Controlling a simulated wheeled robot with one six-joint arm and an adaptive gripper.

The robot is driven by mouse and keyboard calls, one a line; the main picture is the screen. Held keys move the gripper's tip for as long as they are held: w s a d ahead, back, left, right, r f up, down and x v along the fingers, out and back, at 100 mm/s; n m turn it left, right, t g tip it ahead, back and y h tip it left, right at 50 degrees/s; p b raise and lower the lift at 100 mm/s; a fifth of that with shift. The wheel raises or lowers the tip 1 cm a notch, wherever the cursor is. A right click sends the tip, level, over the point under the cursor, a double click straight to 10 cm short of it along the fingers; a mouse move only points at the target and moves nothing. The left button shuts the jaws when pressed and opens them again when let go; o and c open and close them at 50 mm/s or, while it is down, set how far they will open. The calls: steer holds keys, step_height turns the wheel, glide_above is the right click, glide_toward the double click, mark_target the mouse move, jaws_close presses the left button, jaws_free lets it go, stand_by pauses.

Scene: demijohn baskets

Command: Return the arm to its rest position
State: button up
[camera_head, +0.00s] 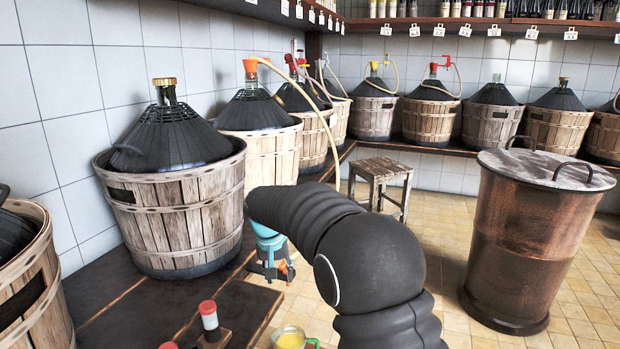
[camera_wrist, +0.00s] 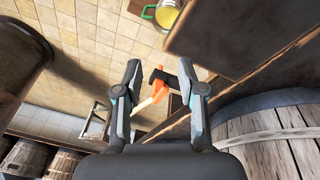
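My arm reaches forward from the bottom of the head view, with dark ribbed sleeves and a bend at its middle. My gripper (camera_head: 270,268) hangs low past the edge of the dark wooden bench, partly hidden by the arm. In the wrist view my gripper (camera_wrist: 160,72) has its two fingers wide apart. An orange and black tool (camera_wrist: 158,92) shows between the fingers, with no visible finger contact; its distance is unclear. An orange part (camera_head: 290,270) also shows beside the gripper in the head view.
Basketed demijohns, including a large one (camera_head: 185,215), line the dark bench (camera_head: 140,310). A red-capped bottle (camera_head: 209,318) and a container of yellow liquid (camera_head: 290,340) are near the front. A wooden stool (camera_head: 380,172) and lidded brown barrel (camera_head: 530,240) stand on the tiled floor.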

steer(key=s+d+r+t, duration=0.1)
steer(key=s+d+r, duration=0.1)
steer(key=s+d, duration=0.6)
steer(key=s+d+r+t, duration=0.1)
steer(key=s+d+r, duration=0.2)
steer(key=s+d, duration=0.5)
steer(key=s+d+r+m+t+y, duration=0.1)
steer(key=s+d, duration=0.6)
steer(key=s, duration=1.4)
steer(key=shift+d+r, duration=0.4)
steer(key=shift+r, duration=0.45)
steer(key=shift+s, duration=0.1)
